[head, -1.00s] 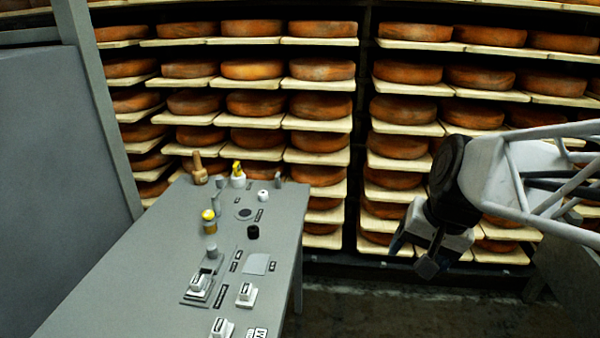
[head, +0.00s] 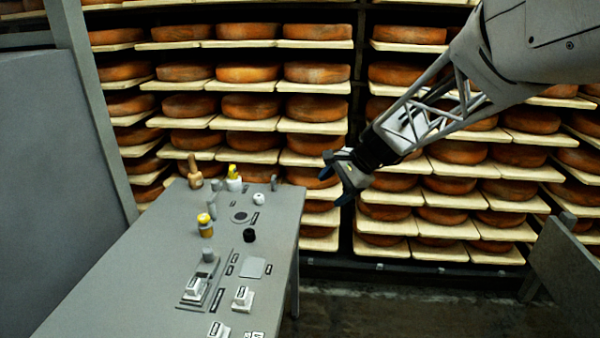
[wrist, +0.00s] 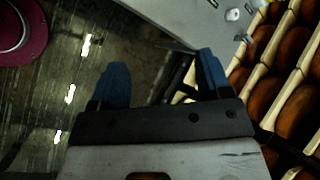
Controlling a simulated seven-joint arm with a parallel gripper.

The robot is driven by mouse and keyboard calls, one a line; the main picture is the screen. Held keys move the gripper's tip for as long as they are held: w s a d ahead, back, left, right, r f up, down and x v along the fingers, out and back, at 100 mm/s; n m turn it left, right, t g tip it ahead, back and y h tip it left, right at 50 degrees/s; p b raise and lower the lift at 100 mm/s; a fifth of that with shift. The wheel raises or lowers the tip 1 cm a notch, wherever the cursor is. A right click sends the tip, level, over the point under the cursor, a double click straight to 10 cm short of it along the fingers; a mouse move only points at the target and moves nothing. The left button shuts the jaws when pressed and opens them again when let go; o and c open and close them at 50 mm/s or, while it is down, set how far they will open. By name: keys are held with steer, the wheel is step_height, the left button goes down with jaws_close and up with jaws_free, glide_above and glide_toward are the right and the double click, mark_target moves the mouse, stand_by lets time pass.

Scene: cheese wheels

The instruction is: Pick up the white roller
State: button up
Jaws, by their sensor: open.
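The small white roller (head: 259,198) sits near the right edge of the grey table (head: 130,285), toward its far end. It also shows in the wrist view (wrist: 233,14) at the top, past the right finger. My gripper (head: 335,186) is open and empty. It is in the air to the right of the table, apart from the roller. Both blue fingers show in the wrist view (wrist: 163,66), with nothing between them.
A black knob (head: 249,235), a yellow-topped jar (head: 206,226), a wooden piece (head: 195,175) and a white-and-yellow item (head: 234,178) stand near the roller. White labelled blocks (head: 243,298) are at the near end. Shelves of cheese wheels (head: 249,106) fill the back.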

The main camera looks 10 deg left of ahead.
steer(key=w+a+f+m+y, duration=0.25)
steer(key=w+a+f, duration=0.2)
steer(key=w, duration=0.35)
steer(key=w+a+f+m+y, duration=0.1)
steer(key=w+a+f+m, duration=0.25)
steer(key=w+a, duration=0.35)
steer(key=m+t+y, duration=0.2)
steer(key=m, duration=0.3)
glide_toward(260, 195)
steer(key=x, duration=0.2)
steer(key=shift+w+a+f, duration=0.1)
steer(key=shift+a+f, duration=0.1)
steer(key=shift+a, duration=0.05)
steer(key=shift+x, duration=1.25)
steer(key=shift+x, duration=2.65)
steer(key=shift+c, duration=0.4)
